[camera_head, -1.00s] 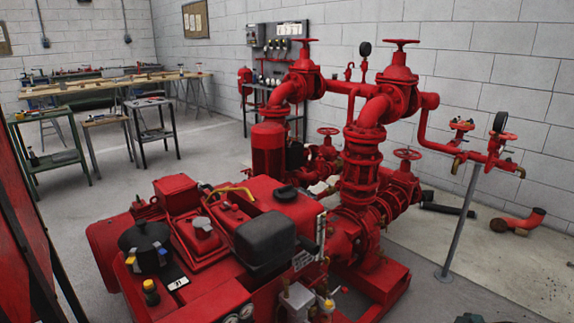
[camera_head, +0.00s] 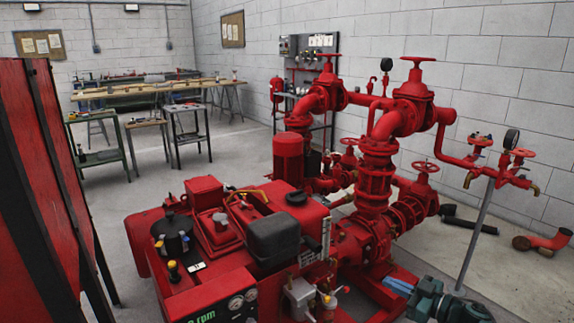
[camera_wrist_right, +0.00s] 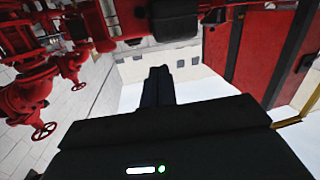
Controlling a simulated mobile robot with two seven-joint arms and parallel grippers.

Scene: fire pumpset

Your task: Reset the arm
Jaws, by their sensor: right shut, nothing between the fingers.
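My right gripper (camera_wrist_right: 158,72) shows in the right wrist view as a dark stub beyond its black body, with the fingers together and nothing between them. It is not clear in the head view. My left gripper is in neither view now. The red pumpset fills the middle of the head view, with its engine block (camera_head: 225,235) in front and the pump column (camera_head: 376,165) with red valve wheels behind. In the right wrist view, red pump parts (camera_wrist_right: 25,95) show at the upper left, apart from the gripper.
A tall red panel (camera_head: 40,170) stands at the left, and also at the right of the wrist view (camera_wrist_right: 262,50). A green pump-like unit (camera_head: 445,303) is at the lower right. Workbenches (camera_head: 165,90) stand at the back left. Floor between them is free.

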